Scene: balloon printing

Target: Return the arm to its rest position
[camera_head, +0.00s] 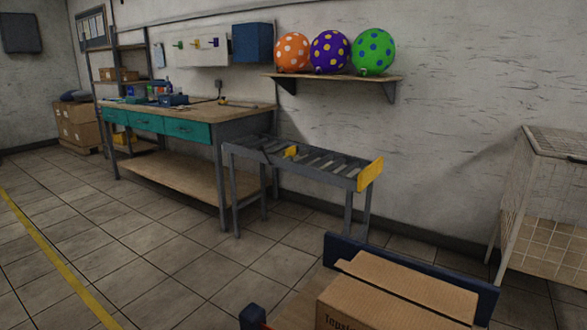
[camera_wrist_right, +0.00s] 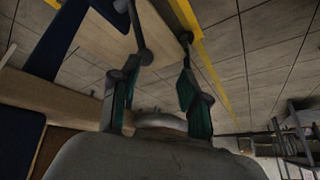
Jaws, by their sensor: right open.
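The right gripper (camera_wrist_right: 160,60) shows in the right wrist view with its two dark, jointed fingers spread apart. It is open, and nothing sits between the fingers. Neither arm and neither gripper is in the head view. The left gripper is not in view. In the right wrist view, a brown, board-like surface (camera_wrist_right: 92,32) and a dark blue panel (camera_wrist_right: 58,38) lie beyond the fingers, at the upper left.
A cardboard box (camera_head: 395,300) sits in a blue-edged holder (camera_head: 345,245) close in front. A roller conveyor (camera_head: 315,160), workbench (camera_head: 185,112) and wire cage (camera_head: 545,190) stand by the wall. Three dotted balloons (camera_head: 331,51) rest on a shelf (camera_head: 340,79).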

